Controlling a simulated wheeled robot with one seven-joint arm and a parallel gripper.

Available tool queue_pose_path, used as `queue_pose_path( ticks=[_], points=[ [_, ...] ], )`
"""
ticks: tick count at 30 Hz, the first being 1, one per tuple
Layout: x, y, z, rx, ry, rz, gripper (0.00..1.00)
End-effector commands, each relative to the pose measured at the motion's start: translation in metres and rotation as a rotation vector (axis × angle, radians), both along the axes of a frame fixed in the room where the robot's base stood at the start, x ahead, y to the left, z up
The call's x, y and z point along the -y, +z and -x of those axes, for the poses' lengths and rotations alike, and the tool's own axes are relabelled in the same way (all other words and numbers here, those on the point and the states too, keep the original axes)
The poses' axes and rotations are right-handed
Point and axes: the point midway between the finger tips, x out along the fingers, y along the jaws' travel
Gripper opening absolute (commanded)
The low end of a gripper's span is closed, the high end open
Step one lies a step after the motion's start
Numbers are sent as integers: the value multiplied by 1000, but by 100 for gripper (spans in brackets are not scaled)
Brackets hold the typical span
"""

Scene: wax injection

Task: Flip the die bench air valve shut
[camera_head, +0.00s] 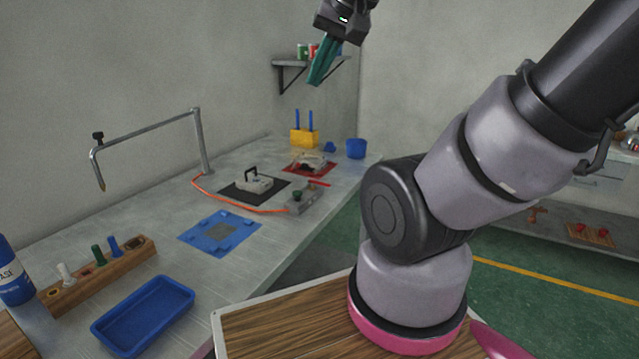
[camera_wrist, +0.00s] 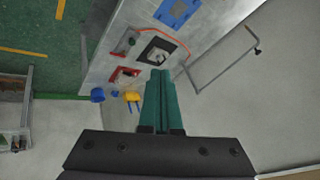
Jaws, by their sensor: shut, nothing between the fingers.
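The air valve (camera_head: 303,203) is a grey block with a dark green knob and a red lever (camera_head: 319,183), near the front edge of the bench. An orange hose (camera_head: 232,204) runs to it. In the wrist view the valve block (camera_wrist: 126,42) is small, with the red lever (camera_wrist: 119,54) at its end; the lever's exact angle is hard to tell. My gripper (camera_head: 313,82) has green fingers, shut and empty, high above the far part of the bench and well apart from the valve. It also shows in the wrist view (camera_wrist: 161,72).
On the bench (camera_head: 290,244) are a dark mat (camera_head: 228,188) with a grey die, a red mat (camera_head: 290,168), a yellow holder (camera_head: 304,138), a blue cup (camera_head: 355,148), a blue mat (camera_head: 220,240) and a blue tray (camera_head: 143,312). A metal arm stand (camera_head: 202,140) rises behind.

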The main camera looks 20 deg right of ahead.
Motion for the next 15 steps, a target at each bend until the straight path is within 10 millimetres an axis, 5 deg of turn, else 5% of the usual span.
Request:
queue_pose_path(
  ticks=[15],
  points=[
    [21,-59,-100,-186,-187,-70,0]
  ],
)
